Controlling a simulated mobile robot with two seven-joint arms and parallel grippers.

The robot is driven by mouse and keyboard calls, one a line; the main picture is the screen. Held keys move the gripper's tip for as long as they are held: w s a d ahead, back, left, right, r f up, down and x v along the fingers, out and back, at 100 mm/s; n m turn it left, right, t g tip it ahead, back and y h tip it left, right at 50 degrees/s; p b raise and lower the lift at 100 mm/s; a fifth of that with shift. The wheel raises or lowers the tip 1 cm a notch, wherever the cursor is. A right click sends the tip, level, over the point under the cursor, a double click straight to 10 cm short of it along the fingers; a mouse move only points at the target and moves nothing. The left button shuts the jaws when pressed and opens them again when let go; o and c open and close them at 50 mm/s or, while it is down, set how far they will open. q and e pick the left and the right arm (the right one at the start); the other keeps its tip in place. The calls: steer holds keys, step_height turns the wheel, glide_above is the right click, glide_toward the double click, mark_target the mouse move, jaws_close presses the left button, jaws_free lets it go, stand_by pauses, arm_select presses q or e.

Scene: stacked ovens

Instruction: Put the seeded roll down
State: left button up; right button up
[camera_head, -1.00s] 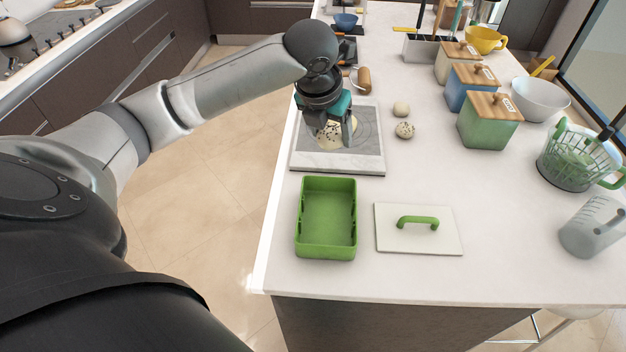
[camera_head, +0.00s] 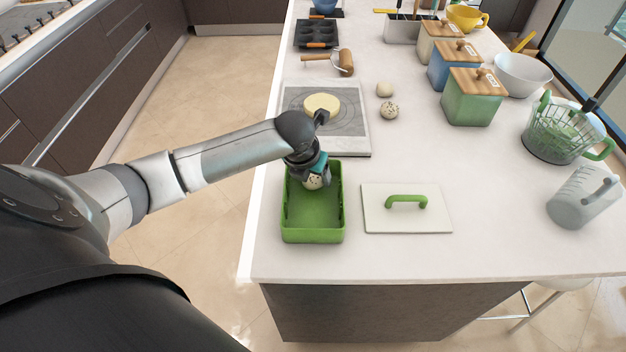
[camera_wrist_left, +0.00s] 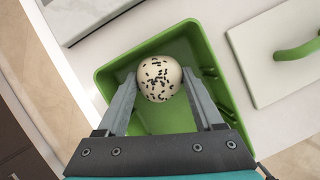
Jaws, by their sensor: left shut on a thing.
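The seeded roll (camera_head: 313,182), a pale ball with black specks, is held between the fingers of my left gripper (camera_head: 314,178). In the left wrist view the roll (camera_wrist_left: 159,78) sits between the two grey fingers (camera_wrist_left: 160,95). The roll is over the far part of the green box (camera_head: 313,222), which is open at the top; I cannot tell whether it touches the floor of the box. The box (camera_wrist_left: 215,55) shows no other thing inside. My right gripper is not in view.
A white lid with a green handle (camera_head: 407,222) lies right of the box. Behind it a board (camera_head: 350,135) bears a pale disc of dough (camera_head: 322,104). Another speckled roll (camera_head: 389,110) and a plain roll (camera_head: 385,90) lie beside the board. Canisters (camera_head: 470,105) stand at the right.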

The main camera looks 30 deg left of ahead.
arm_select(q)
steer(key=shift+f, duration=0.7)
steer(key=shift+f, duration=0.1)
steer(key=o, duration=1.4)
steer(key=shift+c, duration=0.2)
steer(key=p+v, duration=0.2)
steer(key=v, duration=1)
steer(key=shift+w, duration=0.1)
